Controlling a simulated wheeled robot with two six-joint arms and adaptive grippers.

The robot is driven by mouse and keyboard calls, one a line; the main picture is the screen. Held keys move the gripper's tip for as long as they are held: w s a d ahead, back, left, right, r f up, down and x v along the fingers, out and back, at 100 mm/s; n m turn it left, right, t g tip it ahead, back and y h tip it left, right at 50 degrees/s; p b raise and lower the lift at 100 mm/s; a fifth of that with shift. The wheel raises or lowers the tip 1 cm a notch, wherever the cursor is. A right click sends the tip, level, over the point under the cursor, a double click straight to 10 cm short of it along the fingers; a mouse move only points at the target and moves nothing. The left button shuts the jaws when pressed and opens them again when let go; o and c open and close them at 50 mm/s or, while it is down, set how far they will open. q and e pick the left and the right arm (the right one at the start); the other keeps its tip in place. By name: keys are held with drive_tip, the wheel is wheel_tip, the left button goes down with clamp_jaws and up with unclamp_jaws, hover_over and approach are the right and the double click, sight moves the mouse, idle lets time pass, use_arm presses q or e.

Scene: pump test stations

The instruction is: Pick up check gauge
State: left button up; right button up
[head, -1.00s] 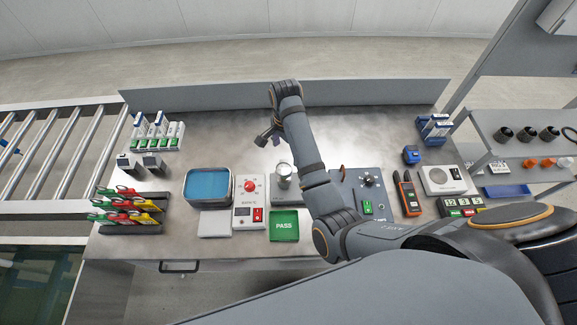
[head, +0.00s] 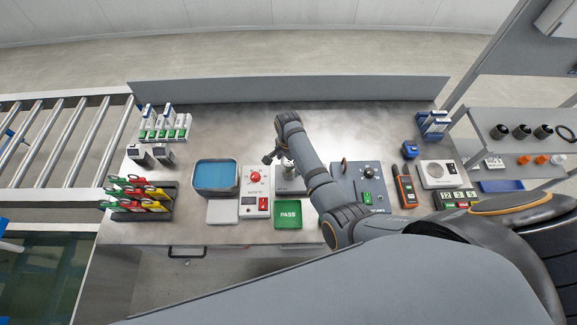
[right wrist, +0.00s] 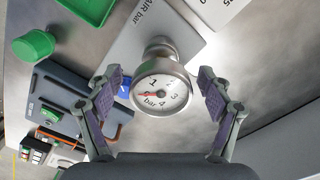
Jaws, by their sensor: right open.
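The check gauge, a silver round dial marked in bar with a red needle (right wrist: 160,93), stands on a grey base plate lettered "AIR bar" (right wrist: 143,30). In the head view the gauge (head: 288,171) is partly hidden by my right arm, on its grey base (head: 289,187). My right gripper (right wrist: 162,79) is open, with one purple-padded finger on each side of the gauge and a visible gap at both sides. In the head view the right gripper (head: 272,157) is beside the gauge. My left gripper is not in view.
A green PASS tray (head: 288,225) lies in front of the gauge base. A white box with a red button (head: 255,192) and a blue-lined tray (head: 215,193) are to the left. A grey control box (head: 357,186) is close on the right.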

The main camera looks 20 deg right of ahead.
drive_tip(key=shift+w+d+f, duration=0.1)
drive_tip(key=c, duration=1.4)
drive_tip(key=shift+c, duration=0.8)
drive_tip(key=shift+r, duration=0.2)
